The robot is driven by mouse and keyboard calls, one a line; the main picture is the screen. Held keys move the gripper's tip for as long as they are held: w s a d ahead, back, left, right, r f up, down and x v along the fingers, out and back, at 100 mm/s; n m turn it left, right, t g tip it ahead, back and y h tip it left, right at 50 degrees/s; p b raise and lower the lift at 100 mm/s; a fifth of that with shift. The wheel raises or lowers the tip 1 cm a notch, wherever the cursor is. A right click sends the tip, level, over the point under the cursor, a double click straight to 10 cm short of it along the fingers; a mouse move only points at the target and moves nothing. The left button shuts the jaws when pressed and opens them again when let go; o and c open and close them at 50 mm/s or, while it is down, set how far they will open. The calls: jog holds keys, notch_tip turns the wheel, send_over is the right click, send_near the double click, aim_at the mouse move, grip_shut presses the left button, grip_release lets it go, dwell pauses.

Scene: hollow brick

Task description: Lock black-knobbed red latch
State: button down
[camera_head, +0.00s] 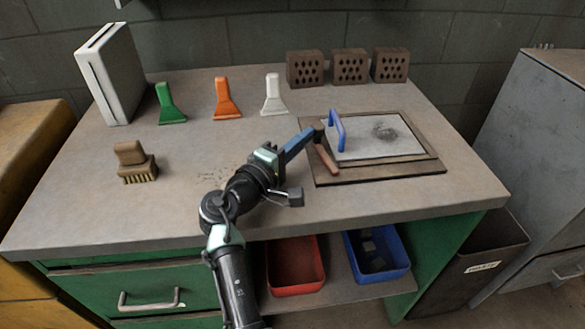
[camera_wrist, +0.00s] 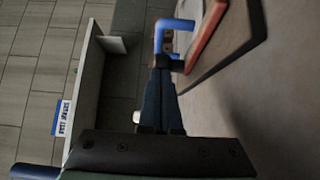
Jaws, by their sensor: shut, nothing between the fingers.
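The red latch (camera_head: 327,160) is a short bar at the left edge of the dark board (camera_head: 390,172). Its black knob (camera_head: 319,128) is at the upper end, right by my fingertips. My gripper (camera_head: 308,134) is shut and empty, reaching in from the left; whether it touches the knob I cannot tell. In the wrist view my closed fingers (camera_wrist: 164,75) point at a dark knob-like piece, with the red bar (camera_wrist: 207,35) beyond to the right. A blue handle (camera_head: 336,131) stands on the grey plate (camera_head: 370,150), just right of the latch; it also shows in the wrist view (camera_wrist: 172,24).
Three hollow bricks (camera_head: 349,67) stand at the back. White, orange (camera_head: 227,98) and green scrapers stand left of them. A brush (camera_head: 134,162) and a white box (camera_head: 115,75) are at the left. Red and blue bins (camera_head: 376,256) sit below. The front right table top is clear.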

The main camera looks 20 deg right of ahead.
jog(key=shift+w+d+b, duration=0.25)
jog(key=shift+d+b, duration=0.1)
jog(key=shift+d, duration=0.3)
jog(key=shift+d+r, duration=0.1)
jog(key=shift+d, duration=0.15)
